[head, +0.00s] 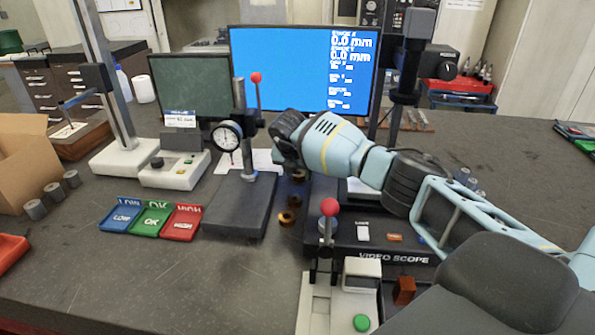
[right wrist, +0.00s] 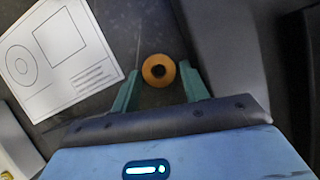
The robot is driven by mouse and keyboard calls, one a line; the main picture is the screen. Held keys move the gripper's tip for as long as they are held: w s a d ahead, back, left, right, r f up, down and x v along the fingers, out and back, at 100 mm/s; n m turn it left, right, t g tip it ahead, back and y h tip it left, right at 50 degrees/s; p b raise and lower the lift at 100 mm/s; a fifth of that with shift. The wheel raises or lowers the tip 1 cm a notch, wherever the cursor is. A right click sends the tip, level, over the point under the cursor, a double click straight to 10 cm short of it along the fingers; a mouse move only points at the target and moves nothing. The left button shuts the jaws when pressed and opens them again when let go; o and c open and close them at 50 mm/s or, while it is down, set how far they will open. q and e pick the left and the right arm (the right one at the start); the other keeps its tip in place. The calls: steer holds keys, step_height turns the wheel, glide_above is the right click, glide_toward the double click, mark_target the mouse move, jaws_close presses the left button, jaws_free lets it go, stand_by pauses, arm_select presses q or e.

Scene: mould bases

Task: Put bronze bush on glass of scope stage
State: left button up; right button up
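A bronze bush (right wrist: 159,70), a small orange-brown ring with a dark bore, stands between the two green fingers of my right gripper (right wrist: 158,82) in the right wrist view. The fingers are open, with a narrow gap seen on each side of it. My left gripper is out of view.
A dial gauge stand (head: 238,205) with a red-knobbed lever is close left of the bushes. A red-knobbed toggle fixture (head: 328,208) stands in front of the scope. Blue, green and red trays (head: 152,219) lie left. A printed sheet (right wrist: 58,55) lies beside the gripper.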

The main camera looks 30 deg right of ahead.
steer(key=shift+r, duration=0.25)
steer(key=p+v, duration=0.1)
steer(key=v, duration=1)
steer(key=shift+a+r, duration=0.15)
steer(key=shift+r, duration=0.2)
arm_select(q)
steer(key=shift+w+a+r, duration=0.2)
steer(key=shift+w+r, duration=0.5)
arm_select(e)
steer(key=shift+s, duration=0.1)
steer(key=shift+c, duration=0.3)
